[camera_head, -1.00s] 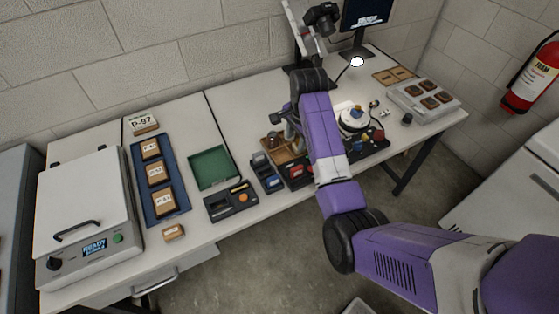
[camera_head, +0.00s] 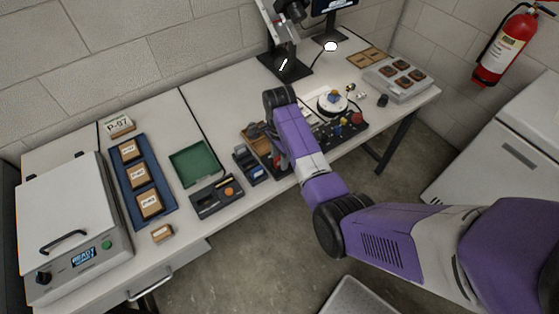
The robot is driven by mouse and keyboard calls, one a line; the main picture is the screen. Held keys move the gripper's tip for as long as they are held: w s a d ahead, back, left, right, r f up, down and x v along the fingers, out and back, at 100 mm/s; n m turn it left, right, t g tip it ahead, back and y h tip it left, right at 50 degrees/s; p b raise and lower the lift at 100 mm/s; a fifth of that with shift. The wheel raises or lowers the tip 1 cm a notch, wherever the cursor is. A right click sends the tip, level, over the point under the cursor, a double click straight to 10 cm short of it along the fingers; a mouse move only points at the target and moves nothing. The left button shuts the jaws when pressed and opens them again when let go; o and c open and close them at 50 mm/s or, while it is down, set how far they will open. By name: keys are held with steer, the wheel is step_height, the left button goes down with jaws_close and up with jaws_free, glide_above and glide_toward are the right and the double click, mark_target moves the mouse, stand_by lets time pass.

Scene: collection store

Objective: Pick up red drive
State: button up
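A small red item (camera_head: 277,161), likely the red drive, shows at the front of the bench beside my arm. My arm hides most of it, so its shape is unclear. A dark holder with a blue drive (camera_head: 254,173) stands just left of it. My gripper (camera_head: 257,132) points down near the brown wooden tray (camera_head: 250,144), behind the red item. Its fingers are too small and partly hidden, so I cannot tell whether they are open or hold anything.
Left are a green tray (camera_head: 208,166), a black device with an orange button (camera_head: 203,203), a blue tray (camera_head: 133,194) of labelled boxes and a white machine (camera_head: 65,210). Right of my arm are a round white device (camera_head: 323,111) and a grey block (camera_head: 376,79).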

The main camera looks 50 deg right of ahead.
steer(key=shift+f, duration=0.2)
jaws_close()
steer(key=shift+r, duration=0.15)
step_height(320, 180, up, 15)
steer(key=p, duration=0.3)
step_height(320, 180, up, 5)
glide_above(279, 157)
steer(key=shift+p, duration=0.35)
stand_by(0.3)
